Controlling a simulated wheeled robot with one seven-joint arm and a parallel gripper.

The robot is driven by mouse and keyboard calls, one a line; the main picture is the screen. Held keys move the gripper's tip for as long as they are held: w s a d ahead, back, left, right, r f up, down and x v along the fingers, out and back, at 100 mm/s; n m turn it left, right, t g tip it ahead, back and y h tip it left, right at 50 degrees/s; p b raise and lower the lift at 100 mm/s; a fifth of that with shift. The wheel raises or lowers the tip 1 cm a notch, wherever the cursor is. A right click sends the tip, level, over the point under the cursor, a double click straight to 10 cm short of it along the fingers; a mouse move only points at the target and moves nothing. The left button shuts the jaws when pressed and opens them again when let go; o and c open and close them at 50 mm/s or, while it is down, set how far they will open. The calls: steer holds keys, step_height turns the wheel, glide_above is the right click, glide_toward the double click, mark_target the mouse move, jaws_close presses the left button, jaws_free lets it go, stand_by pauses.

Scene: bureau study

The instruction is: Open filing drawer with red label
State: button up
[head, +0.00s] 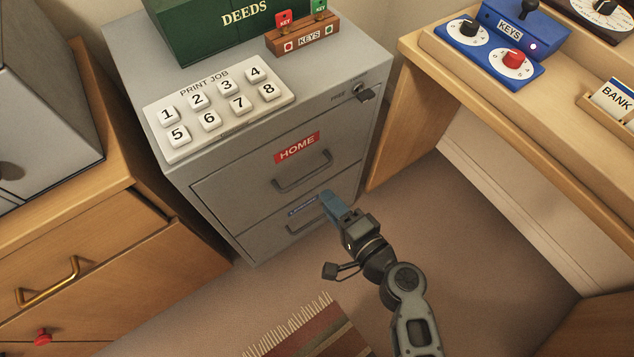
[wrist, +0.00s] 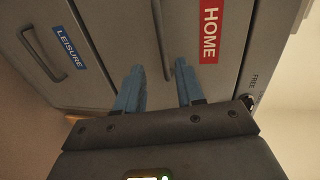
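The grey filing cabinet (head: 345,125) has an upper drawer (head: 240,195) with a red HOME label (head: 297,147) and a dark bar handle (head: 302,172). This drawer looks shut. In the wrist view the red label (wrist: 211,30) is right of the handle (wrist: 161,38). My gripper (head: 328,200) has blue fingers and is just below the handle's right end in the head view. In the wrist view my gripper (wrist: 159,66) is open, with the handle lined up between its fingertips. I cannot tell whether they touch it. Nothing is held.
Below is a drawer with a blue LEISURE label (wrist: 67,46) and its own handle (wrist: 40,50). A lock knob (head: 366,95) is at the cabinet's upper right. A wooden dresser (head: 110,255) stands left, a desk (head: 405,110) right. Carpet (head: 480,250) is clear at right.

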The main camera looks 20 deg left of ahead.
steer(key=b+x, duration=0.1)
steer(key=x, duration=0.7)
steer(key=shift+a, duration=0.2)
steer(key=shift+w, duration=0.1)
jaws_close()
stand_by(0.4)
